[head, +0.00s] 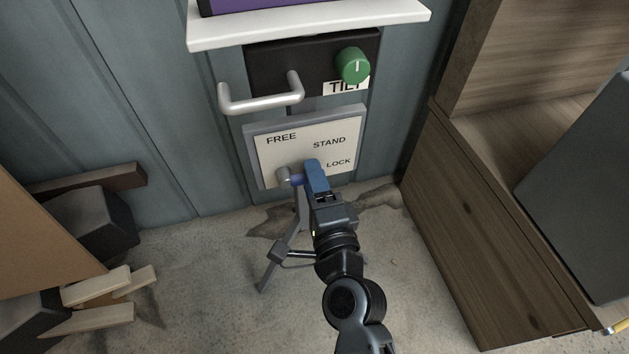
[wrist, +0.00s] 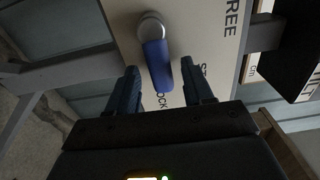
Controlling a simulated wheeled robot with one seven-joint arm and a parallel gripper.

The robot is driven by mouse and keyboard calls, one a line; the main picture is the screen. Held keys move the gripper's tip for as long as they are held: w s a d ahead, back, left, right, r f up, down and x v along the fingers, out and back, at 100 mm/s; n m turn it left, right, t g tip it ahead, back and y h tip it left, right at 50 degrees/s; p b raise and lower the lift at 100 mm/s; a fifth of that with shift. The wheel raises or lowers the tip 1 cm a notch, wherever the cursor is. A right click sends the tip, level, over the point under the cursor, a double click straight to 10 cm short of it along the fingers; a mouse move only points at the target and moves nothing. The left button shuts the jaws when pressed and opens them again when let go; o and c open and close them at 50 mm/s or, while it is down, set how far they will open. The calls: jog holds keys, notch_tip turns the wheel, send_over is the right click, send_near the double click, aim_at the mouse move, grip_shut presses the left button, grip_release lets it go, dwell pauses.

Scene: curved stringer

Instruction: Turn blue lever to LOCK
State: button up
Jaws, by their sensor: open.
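The blue lever (wrist: 157,62) extends from a round silver pivot (wrist: 150,27) on a pale panel (head: 270,159) marked FREE, STAND and LOCK. In the head view, the lever (head: 297,179) points right from the pivot, below and left of the LOCK label (head: 339,162). In the wrist view, its free end lies close to the partly hidden LOCK lettering (wrist: 163,101). My gripper (head: 315,172) is at the panel's lower edge; its near finger hides the lever's end in the head view. In the wrist view, my gripper (wrist: 160,75) is open, with the lever between its fingers and gaps on both sides.
Above the panel are a silver handle (head: 262,98), a green knob (head: 352,65) marked TILT and a white shelf (head: 310,23). A wooden cabinet (head: 480,220) stands close on the right. Wood blocks (head: 97,287) lie at left.

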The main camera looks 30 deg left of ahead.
jog(key=v, duration=0.7)
jog(key=shift+s+d+b, duration=0.25)
jog(key=shift+d+b, duration=0.05)
jog(key=shift+b, duration=0.05)
